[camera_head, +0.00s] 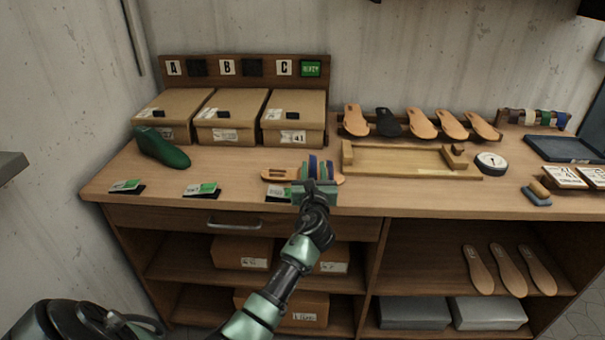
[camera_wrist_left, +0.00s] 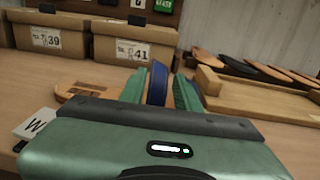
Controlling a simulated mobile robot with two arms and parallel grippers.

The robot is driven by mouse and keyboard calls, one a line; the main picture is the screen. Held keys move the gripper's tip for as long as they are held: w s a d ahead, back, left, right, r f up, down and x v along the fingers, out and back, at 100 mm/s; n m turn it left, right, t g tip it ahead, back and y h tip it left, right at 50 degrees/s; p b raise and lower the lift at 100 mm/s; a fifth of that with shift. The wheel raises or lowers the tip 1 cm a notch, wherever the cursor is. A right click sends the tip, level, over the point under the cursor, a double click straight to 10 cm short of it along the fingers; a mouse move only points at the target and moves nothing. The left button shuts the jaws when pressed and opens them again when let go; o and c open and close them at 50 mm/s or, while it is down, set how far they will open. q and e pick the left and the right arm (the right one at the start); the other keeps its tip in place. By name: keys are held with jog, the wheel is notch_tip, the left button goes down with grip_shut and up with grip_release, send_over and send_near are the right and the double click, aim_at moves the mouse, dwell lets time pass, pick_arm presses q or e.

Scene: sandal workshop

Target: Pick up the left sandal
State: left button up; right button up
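My left gripper (camera_head: 316,179) reaches over the front edge and covers part of the sandal. In the left wrist view its green fingers (camera_wrist_left: 160,92) stand apart with the blue strap between them; contact is unclear. Only this one strapped sandal is plain to see. My right gripper is not in view.
Cardboard boxes (camera_head: 294,122) and a green shoe form (camera_head: 160,148) stand at the back left. A wooden frame (camera_head: 410,173) and a round dial (camera_head: 491,163) lie to the right. Several soles (camera_head: 421,124) lean on a rack behind. Small cards (camera_head: 201,189) line the front edge.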

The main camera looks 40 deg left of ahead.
pick_arm(q)
jog(key=x, duration=0.3)
jog(key=shift+a, duration=0.1)
jog(key=shift+w+a+f, duration=0.1)
jog(key=shift+w+a, duration=0.1)
jog(key=shift+w, duration=0.1)
grip_shut()
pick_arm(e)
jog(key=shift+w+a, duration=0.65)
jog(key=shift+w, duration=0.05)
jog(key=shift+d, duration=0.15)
